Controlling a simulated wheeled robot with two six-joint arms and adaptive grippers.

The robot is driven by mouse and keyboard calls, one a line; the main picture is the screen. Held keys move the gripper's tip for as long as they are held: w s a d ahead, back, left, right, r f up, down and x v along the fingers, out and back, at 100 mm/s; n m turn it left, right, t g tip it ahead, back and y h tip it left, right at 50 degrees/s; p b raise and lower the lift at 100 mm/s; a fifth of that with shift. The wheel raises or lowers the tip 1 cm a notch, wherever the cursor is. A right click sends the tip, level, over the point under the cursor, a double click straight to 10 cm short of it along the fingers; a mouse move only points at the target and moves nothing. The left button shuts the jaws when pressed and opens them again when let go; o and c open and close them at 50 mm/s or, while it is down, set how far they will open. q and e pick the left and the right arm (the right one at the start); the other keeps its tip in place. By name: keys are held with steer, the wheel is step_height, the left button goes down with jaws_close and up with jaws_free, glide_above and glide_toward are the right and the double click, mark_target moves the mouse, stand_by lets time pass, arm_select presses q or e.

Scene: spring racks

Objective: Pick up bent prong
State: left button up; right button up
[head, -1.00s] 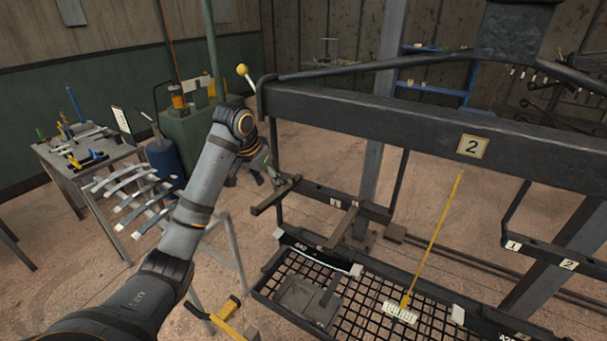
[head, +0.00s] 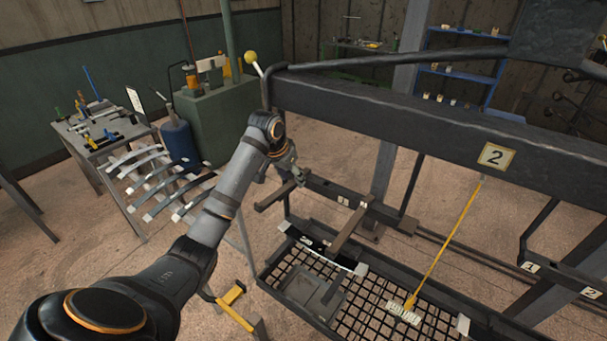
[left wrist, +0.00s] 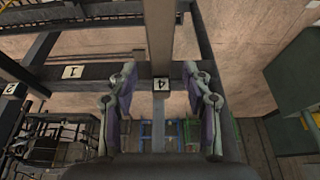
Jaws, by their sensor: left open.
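Two dark prongs jut from the rack's lower crossbar. The left prong (head: 275,196) is close to my left gripper (head: 298,177), and a browner prong (head: 346,229) stands to its right. I cannot tell for sure which one is bent. My left gripper is open; in the left wrist view its fingers (left wrist: 160,78) stand apart on either side of a dark bar (left wrist: 160,35), with a "4" label behind. Nothing is visibly gripped. In the head view the fingers are small and partly hidden by the wrist. My right gripper is not in view.
A heavy beam (head: 420,125) labelled "2" runs above the prongs. Below hangs a black grid tray (head: 350,318) with a grey block, and a yellow rod (head: 445,250) slants down to it. A table (head: 85,145) and leaf springs (head: 160,185) stand left.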

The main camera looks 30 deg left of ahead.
mark_target(293, 182)
arm_select(q)
steer(key=p+x, duration=0.2)
steer(key=x, duration=0.1)
steer(key=shift+f, duration=0.2)
steer(key=shift+w+f, duration=0.2)
steer(key=shift+f, duration=0.1)
jaws_close()
steer(key=shift+r, duration=0.1)
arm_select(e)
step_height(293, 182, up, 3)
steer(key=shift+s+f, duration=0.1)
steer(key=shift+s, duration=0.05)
